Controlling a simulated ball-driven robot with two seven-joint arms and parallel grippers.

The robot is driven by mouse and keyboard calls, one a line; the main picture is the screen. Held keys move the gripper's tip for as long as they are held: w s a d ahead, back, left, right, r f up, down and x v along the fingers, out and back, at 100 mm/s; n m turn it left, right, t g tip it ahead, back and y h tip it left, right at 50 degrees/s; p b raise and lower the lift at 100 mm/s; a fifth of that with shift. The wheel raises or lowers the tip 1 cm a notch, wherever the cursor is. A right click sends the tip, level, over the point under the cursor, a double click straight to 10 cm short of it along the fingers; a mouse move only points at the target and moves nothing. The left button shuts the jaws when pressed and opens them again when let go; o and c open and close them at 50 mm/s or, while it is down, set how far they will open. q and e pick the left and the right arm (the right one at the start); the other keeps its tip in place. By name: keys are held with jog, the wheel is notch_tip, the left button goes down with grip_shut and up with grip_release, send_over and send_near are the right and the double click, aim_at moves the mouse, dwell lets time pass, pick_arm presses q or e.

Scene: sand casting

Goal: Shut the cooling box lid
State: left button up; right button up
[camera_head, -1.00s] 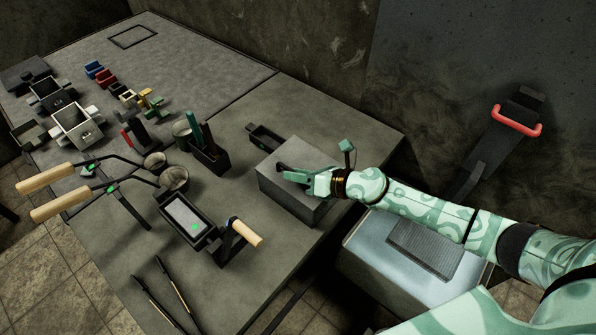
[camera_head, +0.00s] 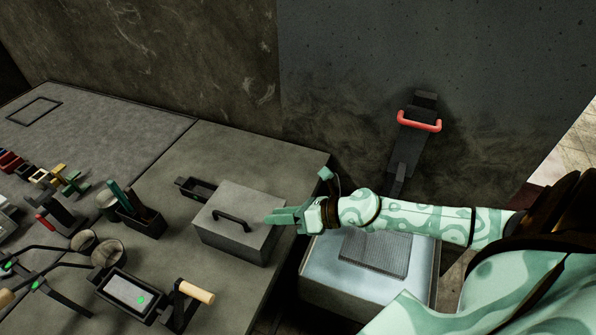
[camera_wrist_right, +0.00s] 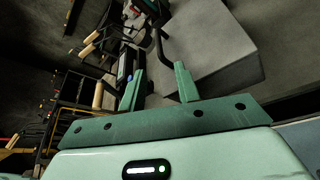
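The cooling box (camera_head: 235,245) is a plain grey block-shaped box on the table, with its lid (camera_head: 262,204) lying flat on top. A black bar handle (camera_head: 232,220) stands on the lid, with nothing holding it. My right gripper (camera_head: 270,217) is at the lid's right edge, apart from the handle. In the right wrist view the gripper (camera_wrist_right: 160,75) has its fingers spread with nothing between them. The handle (camera_wrist_right: 162,47) and grey box (camera_wrist_right: 212,45) show beyond the fingertips. My left gripper is out of view.
Behind the box is a small dark open tray (camera_head: 190,184). To its left stand a dark tool holder (camera_head: 148,224), ladles (camera_head: 106,252) and a wooden-handled tool (camera_head: 196,292). A pale unit with a grille (camera_head: 376,252) lies under my right arm. A red handle (camera_head: 420,122) is at the wall.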

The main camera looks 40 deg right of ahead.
jog(key=v, duration=0.4)
dwell(0.4)
jog(key=s+d+f+m+h+p, duration=0.1)
jog(key=s+d+f+m+h, duration=0.2)
jog(key=f+m, duration=0.4)
jog(key=s+d+f+m+h, duration=0.2)
jog(key=s+d+f+m, duration=0.15)
jog(key=f+m, duration=0.35)
jog(key=s+d+f+m+h+p, duration=0.1)
jog(key=s+d+f+m+h, duration=0.3)
jog(key=f, duration=0.5)
jog(key=s+a+f+m+g+h, duration=0.1)
jog(key=s+f+m+g, duration=0.1)
jog(key=s+f+m, duration=0.3)
jog(key=s+a+f+m+g, duration=0.2)
jog(key=s+f+m+g, duration=0.15)
jog(key=s, duration=0.45)
jog(key=s+a+f+m+g, duration=0.2)
jog(key=s+a+f+m, duration=0.1)
jog(key=s, duration=0.7)
jog(key=s+a+f+m+g+p, duration=0.1)
jog(key=s+a+f+m+g, duration=0.2)
jog(key=s+a, duration=0.3)
jog(key=s+m, duration=0.1)
jog(key=s, duration=0.3)
jog(key=shift+s, duration=0.25)
jog(key=shift+m, duration=0.25)
